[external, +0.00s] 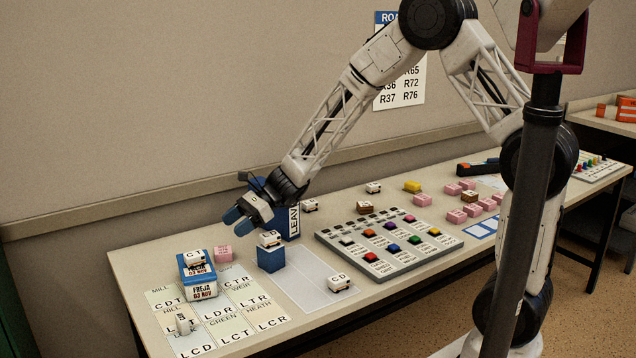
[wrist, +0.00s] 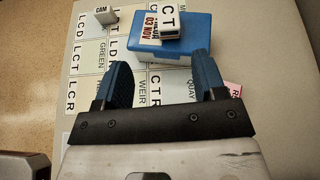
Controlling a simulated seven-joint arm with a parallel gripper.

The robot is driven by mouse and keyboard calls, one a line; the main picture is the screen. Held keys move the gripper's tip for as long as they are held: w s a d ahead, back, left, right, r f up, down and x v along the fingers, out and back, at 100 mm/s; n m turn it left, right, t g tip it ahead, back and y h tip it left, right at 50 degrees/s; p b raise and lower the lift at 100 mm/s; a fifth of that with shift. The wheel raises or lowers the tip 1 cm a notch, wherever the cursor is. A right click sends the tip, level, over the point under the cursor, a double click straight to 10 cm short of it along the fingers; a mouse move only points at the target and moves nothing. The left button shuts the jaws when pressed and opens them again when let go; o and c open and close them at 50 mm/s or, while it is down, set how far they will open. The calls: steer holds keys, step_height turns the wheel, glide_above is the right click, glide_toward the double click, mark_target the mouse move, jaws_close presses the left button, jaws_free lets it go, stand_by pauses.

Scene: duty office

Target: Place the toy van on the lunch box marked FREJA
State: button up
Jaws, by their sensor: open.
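The blue lunch box marked FREJA (external: 203,291) stands on the lettered card grid at the table's left; the wrist view shows its blue lid (wrist: 196,32). A white toy van lettered CT (external: 195,258) rests on top of the box; it also shows in the wrist view (wrist: 171,18), near the 03 NOV label. My gripper (external: 240,212) is open and empty, above and to the right of the box, apart from the van. In the wrist view its blue fingers (wrist: 162,75) are spread, with the box beyond them.
A small white van sits on a blue block (external: 271,258) right of the lunch box. A CD van (external: 339,283) stands on a pale sheet. A pink block (external: 223,254) is close beside the box. A blue LEAVE box (external: 290,220) stands behind, and a button panel (external: 390,243) lies right.

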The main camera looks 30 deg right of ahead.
steer(key=s+d+r+n+h, duration=0.3)
steer(key=s+d+r+n, duration=0.3)
steer(key=d, duration=0.3)
steer(key=s+d+r+n+h, duration=0.3)
steer(key=s+d+r, duration=0.4)
steer(key=s+d, duration=0.15)
steer(key=s+d+r+n+t+h, duration=0.2)
steer(key=s+d+r+n+h, duration=0.2)
steer(key=s+d, duration=1.4)
steer(key=d+n+h, duration=0.2)
steer(key=n+h, duration=0.1)
steer(key=shift+d+n+t, duration=0.2)
steer(key=shift+n+t, duration=0.2)
